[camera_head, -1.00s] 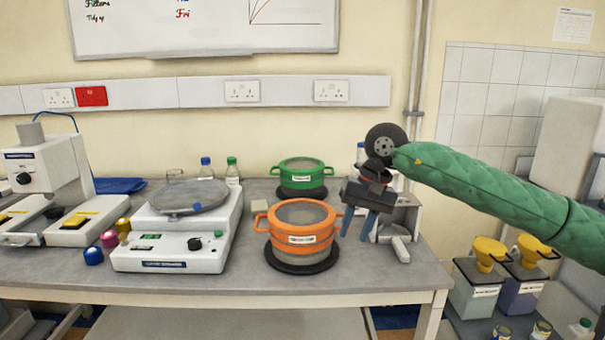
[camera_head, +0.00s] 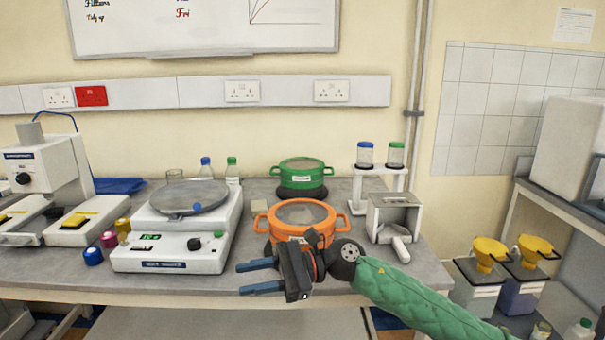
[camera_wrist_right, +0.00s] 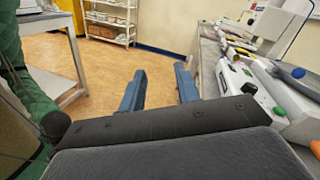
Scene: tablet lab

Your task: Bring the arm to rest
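My right gripper (camera_head: 258,277) is in front of the bench's front edge, before the orange pot (camera_head: 290,214), with its blue fingers pointing left. In the right wrist view its two fingers (camera_wrist_right: 160,90) stand apart with nothing between them, over open floor beside the bench. My right arm, in a green quilted sleeve, comes in from the lower right and hides the lower part of the orange pot. My left gripper is not in view.
The bench (camera_head: 335,287) holds a balance-like device with a round pan (camera_head: 188,197), a green pot (camera_head: 302,170), a grey-white box device (camera_head: 394,215) and a stand with two jars (camera_head: 380,172). Yellow-funnelled containers (camera_head: 488,253) stand at right. Floor (camera_wrist_right: 110,65) left of the bench is clear.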

